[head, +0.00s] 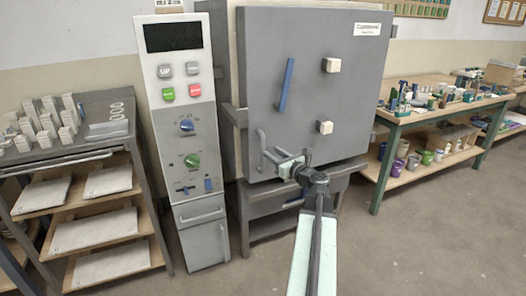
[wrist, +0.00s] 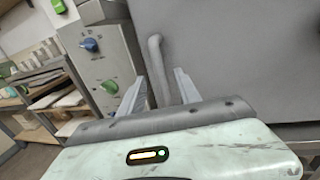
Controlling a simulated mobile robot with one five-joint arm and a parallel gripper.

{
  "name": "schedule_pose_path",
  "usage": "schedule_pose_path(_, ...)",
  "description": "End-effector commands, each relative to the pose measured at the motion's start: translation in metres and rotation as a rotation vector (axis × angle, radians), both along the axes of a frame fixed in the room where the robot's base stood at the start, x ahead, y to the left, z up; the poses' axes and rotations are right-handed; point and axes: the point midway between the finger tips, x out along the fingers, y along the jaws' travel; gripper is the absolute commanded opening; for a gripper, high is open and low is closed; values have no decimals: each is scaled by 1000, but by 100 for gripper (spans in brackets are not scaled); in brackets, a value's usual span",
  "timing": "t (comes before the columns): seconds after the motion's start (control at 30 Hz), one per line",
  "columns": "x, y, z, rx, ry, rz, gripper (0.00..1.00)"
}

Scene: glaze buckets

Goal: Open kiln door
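The kiln (head: 310,80) has a large grey door that looks closed against its body. A grey bent bar handle (head: 262,140) stands out from the door's lower left; it also shows in the wrist view (wrist: 157,60). My gripper (head: 284,160) is at the door's lower left, by the handle. In the wrist view my gripper (wrist: 160,88) has its two pale fingers apart, with the bar rising between them. Gaps show on both sides of the bar, so the fingers do not look closed on it. The bar's lower end is hidden behind my gripper.
A control panel (head: 182,130) with buttons and knobs stands just left of the kiln. A blue bar (head: 286,86) and two pale knobs are on the door. A shelf rack (head: 75,160) is at left, a workbench (head: 420,115) at right. Floor at front right is clear.

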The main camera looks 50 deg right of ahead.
Motion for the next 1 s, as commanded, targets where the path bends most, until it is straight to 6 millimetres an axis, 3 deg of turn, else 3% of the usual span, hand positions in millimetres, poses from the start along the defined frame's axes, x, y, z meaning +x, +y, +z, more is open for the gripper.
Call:
schedule_pose_path(0.4, 68, -13, 0, -3, 3, 4, 40)
schedule_pose_path(0.67, 71, -12, 0, -4, 3, 2, 40)
schedule_pose_path(0.8, 71, -12, 0, -4, 3, 3, 3)
schedule_pose_path(1.0, 71, -13, 0, -4, 3, 3, 0)
